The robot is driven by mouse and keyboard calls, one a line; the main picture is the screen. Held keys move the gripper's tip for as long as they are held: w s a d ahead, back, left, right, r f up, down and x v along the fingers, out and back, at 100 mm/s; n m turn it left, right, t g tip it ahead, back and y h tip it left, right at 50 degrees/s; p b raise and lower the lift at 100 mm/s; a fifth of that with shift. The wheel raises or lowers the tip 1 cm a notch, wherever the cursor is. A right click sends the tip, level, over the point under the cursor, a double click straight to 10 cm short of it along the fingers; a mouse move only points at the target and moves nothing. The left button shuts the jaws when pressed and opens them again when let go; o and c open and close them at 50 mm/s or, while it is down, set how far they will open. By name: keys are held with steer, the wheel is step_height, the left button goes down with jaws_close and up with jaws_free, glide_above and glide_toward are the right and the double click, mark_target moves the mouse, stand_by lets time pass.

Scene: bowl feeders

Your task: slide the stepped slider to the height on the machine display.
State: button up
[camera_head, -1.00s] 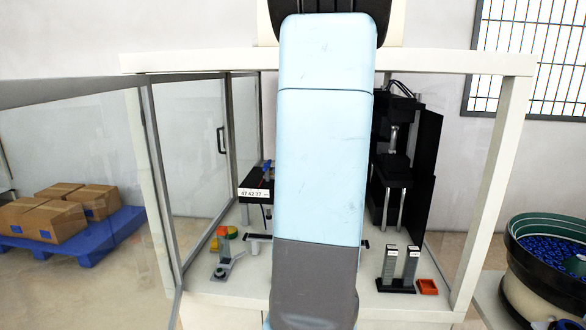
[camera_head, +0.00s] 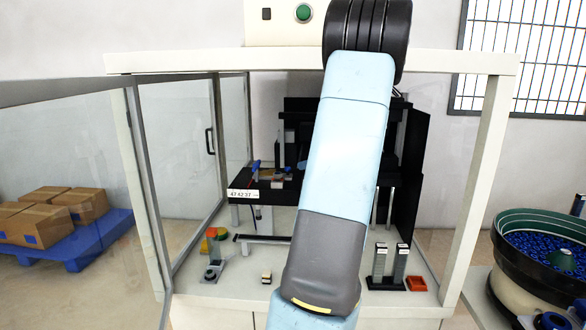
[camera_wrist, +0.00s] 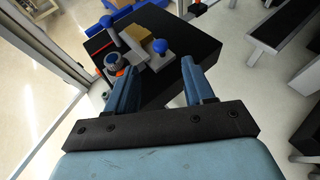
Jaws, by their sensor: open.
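My gripper (camera_wrist: 158,70) is open in the wrist view, its two blue fingers apart with nothing between them. Beyond the fingertips is a black block (camera_wrist: 195,45) carrying a grey mechanism with a blue ball knob (camera_wrist: 160,46), a tan piece (camera_wrist: 136,33) and a round grey knob (camera_wrist: 112,61). I cannot tell for certain which part is the stepped slider. In the head view, a white label reading about "47 42 37" (camera_head: 242,193) is on the front of a black platform (camera_head: 268,190) with a blue handle. My arm hides my gripper there.
A cream machine frame (camera_head: 490,150) surrounds the work area, with an open glass door at left. Two grey stepped posts (camera_head: 400,264) and an orange tray (camera_head: 416,284) stand at lower right. A green button (camera_head: 304,13) is above. A bowl feeder (camera_head: 550,250) stands right.

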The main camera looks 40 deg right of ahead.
mark_target(289, 167)
steer(key=x, duration=0.8)
steer(key=shift+w, duration=0.1)
jaws_close()
stand_by(0.4)
